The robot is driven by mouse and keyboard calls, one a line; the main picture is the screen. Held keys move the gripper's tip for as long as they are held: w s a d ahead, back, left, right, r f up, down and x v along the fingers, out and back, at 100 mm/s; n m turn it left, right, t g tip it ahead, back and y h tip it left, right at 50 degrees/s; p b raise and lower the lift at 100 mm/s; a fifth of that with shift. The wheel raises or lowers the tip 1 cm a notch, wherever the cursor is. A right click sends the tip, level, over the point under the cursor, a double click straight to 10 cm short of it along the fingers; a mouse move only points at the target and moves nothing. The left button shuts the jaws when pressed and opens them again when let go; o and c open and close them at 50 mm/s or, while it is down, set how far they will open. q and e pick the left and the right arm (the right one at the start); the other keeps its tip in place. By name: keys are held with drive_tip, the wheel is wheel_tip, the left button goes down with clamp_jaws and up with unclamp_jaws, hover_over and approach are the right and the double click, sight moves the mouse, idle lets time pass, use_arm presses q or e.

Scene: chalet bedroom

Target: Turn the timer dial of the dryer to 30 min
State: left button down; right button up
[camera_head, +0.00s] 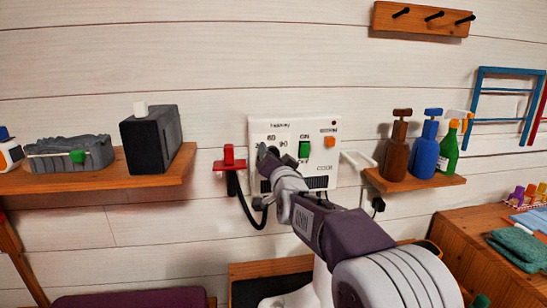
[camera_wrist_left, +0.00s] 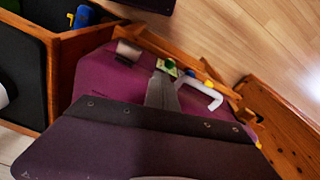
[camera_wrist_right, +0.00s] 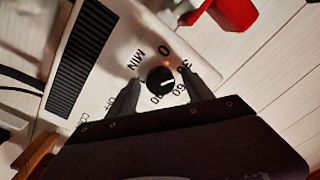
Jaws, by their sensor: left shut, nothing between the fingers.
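The white dryer box (camera_head: 322,158) is on the wall in the middle of the head view. Its timer dial, a round black knob (camera_wrist_right: 160,79) with a short white mark, shows in the right wrist view among the printed labels MIN, 0, 30, 60 and 90. I cannot tell exactly which number the mark points at. My right gripper (camera_head: 276,157) is at the lower left of the box and hides the dial in the head view. Its two fingers are open, one on each side of the knob, apart from it. My left gripper (camera_wrist_left: 163,78) is shut and empty in its wrist view.
A red holder (camera_head: 229,160) with a black hose is left of the box. Shelves flank it: the left holds a dark speaker-like box (camera_head: 152,140), the right several bottles (camera_head: 424,150). The left gripper is above a purple surface (camera_wrist_left: 95,78) with wooden edges.

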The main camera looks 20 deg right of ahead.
drive_tip(key=v, duration=0.9)
idle(0.3)
